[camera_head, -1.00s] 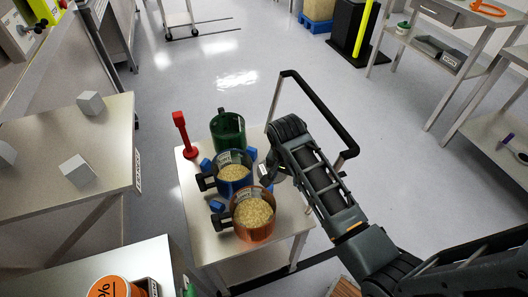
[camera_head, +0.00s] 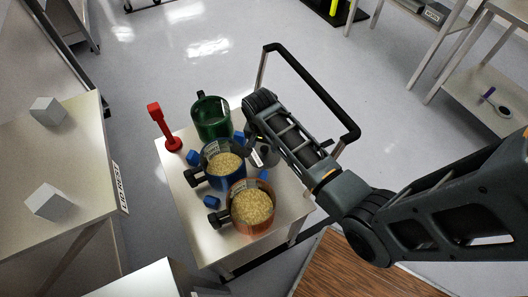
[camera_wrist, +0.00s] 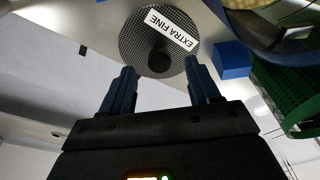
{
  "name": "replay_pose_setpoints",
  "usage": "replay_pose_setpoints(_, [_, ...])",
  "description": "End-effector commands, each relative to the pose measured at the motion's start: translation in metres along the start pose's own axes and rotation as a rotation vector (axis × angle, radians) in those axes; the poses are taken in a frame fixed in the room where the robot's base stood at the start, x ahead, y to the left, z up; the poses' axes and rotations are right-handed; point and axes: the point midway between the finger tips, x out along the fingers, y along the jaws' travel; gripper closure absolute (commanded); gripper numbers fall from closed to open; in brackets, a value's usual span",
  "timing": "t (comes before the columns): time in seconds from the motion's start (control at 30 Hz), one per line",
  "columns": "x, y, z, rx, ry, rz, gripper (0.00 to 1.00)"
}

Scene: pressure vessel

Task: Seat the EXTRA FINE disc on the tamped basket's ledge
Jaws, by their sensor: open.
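The EXTRA FINE disc (camera_wrist: 135,42) is a dark, round mesh plate with a white label and a dark knob, seen in the wrist view. My gripper (camera_wrist: 160,70) is open, with its two blue fingers on either side of the knob, apparently not gripping it. In the head view my gripper (camera_head: 257,150) is over the cart's right side and largely hides the disc. A blue container (camera_head: 228,182) and a copper container (camera_head: 250,230), both with handles, hold pale grain. I cannot tell which is the tamped basket; their ledges are unclear.
Several small blue blocks (camera_head: 211,202) lie among the containers. The cart (camera_head: 185,225) has a black push handle (camera_head: 320,90). A table with grey cubes (camera_head: 48,202) is at left.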

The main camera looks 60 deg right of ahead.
Motion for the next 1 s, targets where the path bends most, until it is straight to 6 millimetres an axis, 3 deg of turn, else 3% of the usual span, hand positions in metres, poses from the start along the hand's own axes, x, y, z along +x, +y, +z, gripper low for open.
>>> replay_pose_setpoints(0.17, [0.020,0.001,0.000,0.002,-0.001,0.001,0.39])
replay_pose_setpoints(0.43, [0.022,0.000,0.000,0.001,0.000,-0.001,0.39])
replay_pose_setpoints(1.0, [0.022,0.000,0.001,0.001,-0.001,0.000,0.92])
